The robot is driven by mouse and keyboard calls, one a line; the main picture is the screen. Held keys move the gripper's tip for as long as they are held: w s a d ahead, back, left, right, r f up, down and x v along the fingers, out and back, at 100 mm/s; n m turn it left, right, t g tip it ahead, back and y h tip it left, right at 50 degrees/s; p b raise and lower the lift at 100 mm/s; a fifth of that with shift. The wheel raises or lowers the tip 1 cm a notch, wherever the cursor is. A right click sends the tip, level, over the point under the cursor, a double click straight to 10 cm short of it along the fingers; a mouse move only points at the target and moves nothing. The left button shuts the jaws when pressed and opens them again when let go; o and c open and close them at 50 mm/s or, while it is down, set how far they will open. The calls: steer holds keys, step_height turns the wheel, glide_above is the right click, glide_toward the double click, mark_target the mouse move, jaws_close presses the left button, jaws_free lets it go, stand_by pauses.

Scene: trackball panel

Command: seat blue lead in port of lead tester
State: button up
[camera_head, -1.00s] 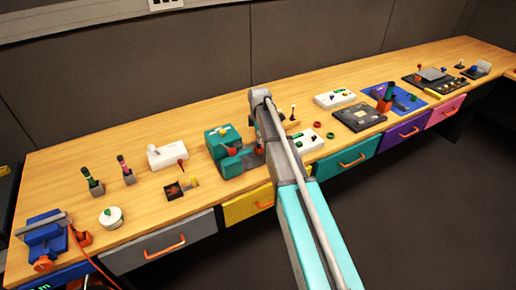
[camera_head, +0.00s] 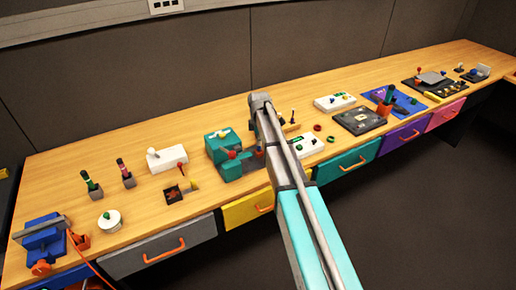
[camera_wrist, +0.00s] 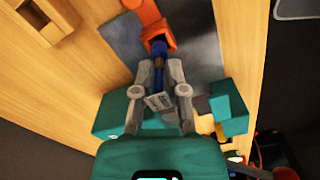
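The lead tester appears to be the teal unit (camera_head: 224,146) left of my wrist in the head view. Teal blocks (camera_wrist: 230,108) also show behind my fingers in the wrist view. My gripper (camera_wrist: 160,68) has its grey fingers closed about the blue lead (camera_wrist: 159,48), with a grey tag below it. The lead's far end meets an orange piece (camera_wrist: 150,22) over a dark grey plate; I cannot tell whether it is inside or just against it. The port is not clearly seen. In the head view my arm hides the fingers and lead.
A white switch box (camera_head: 168,157) and two upright handled tools stand left of the teal unit. A white panel (camera_head: 305,146) and a dark board (camera_head: 358,120) lie to the right. Bare wood shows along the bench's back. Drawers with orange handles line its front.

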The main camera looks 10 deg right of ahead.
jaws_close()
steer(key=shift+r, duration=0.25)
steer(key=shift+r+p, duration=0.75)
steer(key=shift+p, duration=0.2)
steer(key=s+r+p, duration=1.1)
steer(key=s, duration=0.3)
steer(key=shift+d, duration=0.4)
steer(key=s+d, duration=0.1)
steer(key=d, duration=0.7)
steer(key=shift+s+r, duration=0.25)
steer(key=shift+s, duration=0.05)
